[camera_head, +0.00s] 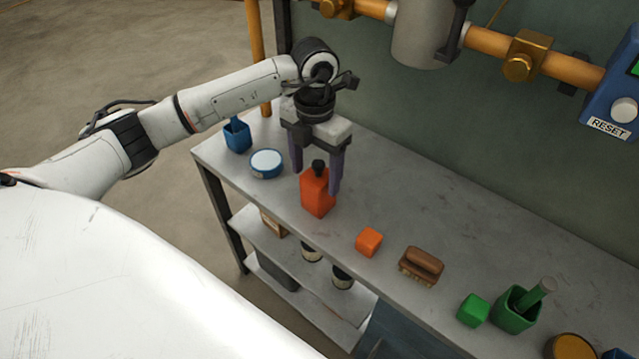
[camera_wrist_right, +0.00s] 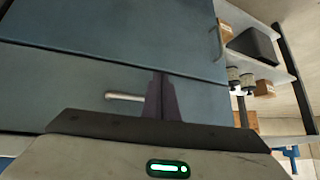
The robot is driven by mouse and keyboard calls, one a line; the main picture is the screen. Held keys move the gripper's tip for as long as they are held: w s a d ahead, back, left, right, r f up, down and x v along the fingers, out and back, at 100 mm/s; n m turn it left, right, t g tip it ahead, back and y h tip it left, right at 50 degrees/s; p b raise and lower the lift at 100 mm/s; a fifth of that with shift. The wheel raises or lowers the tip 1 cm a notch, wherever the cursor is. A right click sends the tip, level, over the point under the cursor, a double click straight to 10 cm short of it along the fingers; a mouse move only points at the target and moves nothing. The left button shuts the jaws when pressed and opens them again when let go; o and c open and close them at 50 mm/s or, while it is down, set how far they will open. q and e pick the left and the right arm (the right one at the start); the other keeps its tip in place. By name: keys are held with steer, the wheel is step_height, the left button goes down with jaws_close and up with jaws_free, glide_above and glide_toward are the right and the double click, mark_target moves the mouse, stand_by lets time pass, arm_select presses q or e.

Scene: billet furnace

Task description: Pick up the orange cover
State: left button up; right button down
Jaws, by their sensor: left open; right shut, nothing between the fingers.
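An orange cube-shaped piece (camera_head: 369,241), which may be the cover, lies on the grey workbench (camera_head: 450,220). An orange bottle (camera_head: 317,196) with a black cap stands upright to its left. My left gripper (camera_head: 316,180) is open, pointing down over the bottle, with its purple-grey fingers on either side of the bottle's top in the picture. Whether they touch the bottle I cannot tell. The orange cube is apart from this gripper, to its right. My right gripper (camera_wrist_right: 162,110) is shut and empty in the right wrist view, facing blue cabinet fronts.
A blue cup (camera_head: 238,135) and a round blue-rimmed dish (camera_head: 266,163) stand at the left. A brown brush (camera_head: 421,266), green cube (camera_head: 473,310) and green holder (camera_head: 516,310) stand to the right. Pipes (camera_head: 490,42) run above the back. A blue cabinet drawer (camera_wrist_right: 60,85) faces the right wrist.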

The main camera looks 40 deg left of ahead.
mark_target(316, 199)
arm_select(q)
steer(key=shift+w+d+f+p, duration=0.1)
steer(key=shift+w+f+p, duration=0.1)
steer(key=shift+f, duration=1.15)
steer(key=shift+w+f+p, duration=0.15)
steer(key=shift+f, duration=1.2)
steer(key=c, duration=1.3)
